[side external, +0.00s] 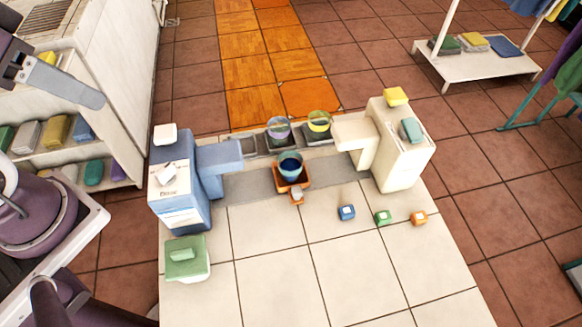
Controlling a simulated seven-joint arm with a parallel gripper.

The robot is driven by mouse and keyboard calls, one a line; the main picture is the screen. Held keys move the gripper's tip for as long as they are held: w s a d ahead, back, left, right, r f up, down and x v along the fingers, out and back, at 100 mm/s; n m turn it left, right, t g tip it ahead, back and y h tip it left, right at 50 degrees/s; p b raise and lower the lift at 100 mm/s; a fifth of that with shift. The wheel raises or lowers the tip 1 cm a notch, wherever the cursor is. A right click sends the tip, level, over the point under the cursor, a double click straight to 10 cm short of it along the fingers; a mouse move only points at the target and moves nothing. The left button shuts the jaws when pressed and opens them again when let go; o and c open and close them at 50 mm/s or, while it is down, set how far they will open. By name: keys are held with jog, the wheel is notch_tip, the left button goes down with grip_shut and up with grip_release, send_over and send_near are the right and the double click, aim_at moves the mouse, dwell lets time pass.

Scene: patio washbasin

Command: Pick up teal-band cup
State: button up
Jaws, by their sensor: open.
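Three cups stand on the tiled counter. The cup with a dark blue-teal band (290,165) stands upright on a small orange-brown stand between the blue and cream blocks. It looks like the teal-band cup. A cup with a purple rim (278,131) and a cup with a yellow rim (319,124) stand behind it on a grey tray strip. My gripper (65,80) shows only in part at the upper left edge, as a grey finger on a dark mount. It is open, far from the cups, and holds nothing.
A blue dispenser-like block (180,185) stands left and a cream one (402,150) right, their arms reaching inward. A green box (187,260) sits front left. The front middle counter is clear.

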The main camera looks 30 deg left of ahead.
jog(key=o, duration=0.3)
